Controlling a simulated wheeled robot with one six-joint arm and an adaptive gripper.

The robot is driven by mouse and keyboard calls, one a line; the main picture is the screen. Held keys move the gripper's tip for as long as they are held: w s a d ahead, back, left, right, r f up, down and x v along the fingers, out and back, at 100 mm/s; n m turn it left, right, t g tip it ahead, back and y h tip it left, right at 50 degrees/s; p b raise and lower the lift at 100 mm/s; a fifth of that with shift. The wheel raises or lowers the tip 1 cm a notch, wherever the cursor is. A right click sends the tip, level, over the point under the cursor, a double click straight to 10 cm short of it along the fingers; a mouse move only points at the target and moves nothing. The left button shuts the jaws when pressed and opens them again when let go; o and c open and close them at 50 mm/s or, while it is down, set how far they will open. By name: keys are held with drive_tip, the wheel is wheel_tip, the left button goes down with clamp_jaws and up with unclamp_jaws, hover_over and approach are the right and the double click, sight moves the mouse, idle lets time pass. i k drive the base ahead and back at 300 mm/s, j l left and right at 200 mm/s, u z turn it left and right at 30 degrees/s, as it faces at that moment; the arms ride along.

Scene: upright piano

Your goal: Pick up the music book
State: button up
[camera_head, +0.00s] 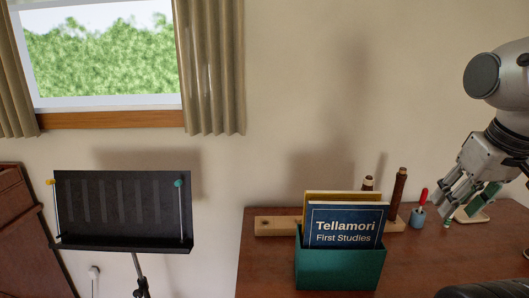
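The music book (345,222) has a dark blue cover with a white border and the words "Tellamori First Studies". It stands upright in a green box (340,270), which hides its lower part. A yellow book (316,196) stands just behind it. My gripper (452,202) is at the right, over the right part of the brown desk and well apart from the book. Its fingers look spread and point down and left. A green thing (489,196) shows beside the fingers; I cannot tell whether they touch it.
A wooden block with pegs (399,196) lies behind the box. A small blue-grey cup (417,217) with a red-handled tool (424,195) stands between box and gripper. A black music stand (122,210) is at the left.

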sight(345, 225)
drive_tip(key=u, duration=1.35)
drive_tip(key=z, duration=1.35)
drive_tip(key=k+l, duration=0.1)
drive_tip(key=l, duration=0.85)
drive_tip(key=i+u, duration=0.05)
